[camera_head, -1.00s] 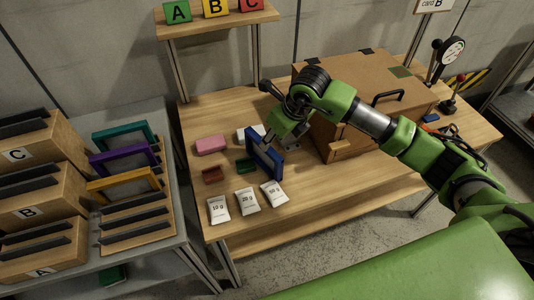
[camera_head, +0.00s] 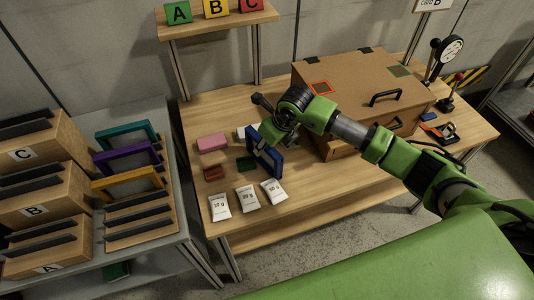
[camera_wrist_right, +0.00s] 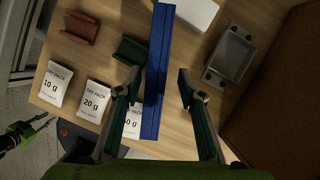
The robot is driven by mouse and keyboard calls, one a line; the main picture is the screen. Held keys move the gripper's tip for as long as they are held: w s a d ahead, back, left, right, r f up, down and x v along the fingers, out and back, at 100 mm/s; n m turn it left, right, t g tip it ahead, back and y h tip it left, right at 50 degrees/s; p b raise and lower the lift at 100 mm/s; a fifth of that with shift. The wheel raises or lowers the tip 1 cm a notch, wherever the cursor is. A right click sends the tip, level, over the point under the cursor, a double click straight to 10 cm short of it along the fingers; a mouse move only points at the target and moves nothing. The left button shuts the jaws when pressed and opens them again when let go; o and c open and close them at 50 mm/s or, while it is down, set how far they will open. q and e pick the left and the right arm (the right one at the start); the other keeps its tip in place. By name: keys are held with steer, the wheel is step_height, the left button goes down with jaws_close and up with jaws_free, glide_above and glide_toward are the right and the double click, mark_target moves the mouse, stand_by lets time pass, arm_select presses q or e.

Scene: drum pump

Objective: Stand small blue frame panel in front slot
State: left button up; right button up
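The small blue frame panel (camera_head: 270,165) stands on edge on the wooden table in the head view. In the right wrist view it runs as a long blue bar (camera_wrist_right: 157,70) between my fingers. My right gripper (camera_wrist_right: 158,80) is open around the panel, with a clear gap between the panel and the right finger; the left finger is close to it, and contact there is unclear. In the head view my right gripper (camera_head: 265,146) is at the panel's upper part. The slotted wooden rack (camera_head: 172,222) stands at the left, with several dark slots empty at its front.
Orange (camera_head: 128,184), purple (camera_head: 127,156) and teal (camera_head: 125,134) frames stand in the rack's rear part. White packs (camera_head: 247,199), red (camera_head: 213,173) and green (camera_head: 246,163) holders and a pink block (camera_head: 212,142) lie near the panel. A large brown box (camera_head: 345,85) stands right.

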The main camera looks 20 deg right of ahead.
steer(key=shift+f+b, duration=0.2)
steer(key=shift+b, duration=0.1)
stand_by(0.4)
jaws_close()
